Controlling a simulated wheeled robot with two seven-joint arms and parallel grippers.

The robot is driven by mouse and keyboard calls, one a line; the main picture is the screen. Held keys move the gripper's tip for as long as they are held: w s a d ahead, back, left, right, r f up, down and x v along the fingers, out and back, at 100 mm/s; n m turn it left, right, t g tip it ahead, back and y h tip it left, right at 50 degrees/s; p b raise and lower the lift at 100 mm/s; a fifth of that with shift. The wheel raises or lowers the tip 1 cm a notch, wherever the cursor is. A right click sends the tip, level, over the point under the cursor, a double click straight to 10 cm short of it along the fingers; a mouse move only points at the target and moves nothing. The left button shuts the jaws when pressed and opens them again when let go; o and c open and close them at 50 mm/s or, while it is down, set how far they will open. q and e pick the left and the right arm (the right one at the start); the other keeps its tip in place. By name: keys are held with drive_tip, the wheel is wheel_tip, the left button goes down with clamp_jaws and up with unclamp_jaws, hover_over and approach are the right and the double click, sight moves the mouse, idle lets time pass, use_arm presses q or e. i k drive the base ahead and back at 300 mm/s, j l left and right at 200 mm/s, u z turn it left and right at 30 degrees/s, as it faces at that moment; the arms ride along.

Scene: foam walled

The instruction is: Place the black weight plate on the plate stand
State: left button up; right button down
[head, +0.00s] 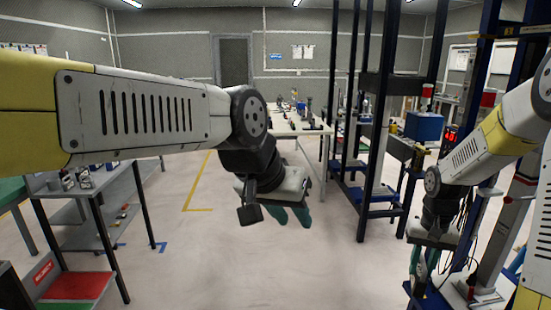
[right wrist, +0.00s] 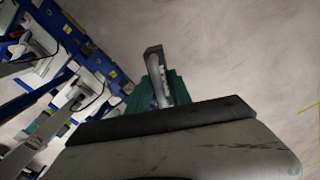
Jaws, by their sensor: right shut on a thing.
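My right gripper (head: 417,280) hangs at the lower right of the head view, with teal fingers pointing down. In the right wrist view its teal fingers (right wrist: 150,95) are shut around a narrow grey piece (right wrist: 156,75); I cannot tell whether this is the weight plate's edge. No full black disc is clear in either view. My left gripper (head: 288,217) hangs mid-view with its two teal fingers apart and nothing visible between them. I cannot make out the plate stand for certain among the racks at right.
Tall dark blue racks (head: 366,195) stand close at right, near my right arm. A blue box (head: 424,126) sits behind it. A grey shelf table (head: 128,178) stands at left and a long white table (head: 312,128) further back. The middle floor is clear.

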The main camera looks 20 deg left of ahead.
sight(101, 178)
drive_tip(key=u, duration=1.4)
drive_tip(key=i+j+u, duration=0.15)
drive_tip(key=i+u, duration=0.5)
drive_tip(key=i, duration=2.8)
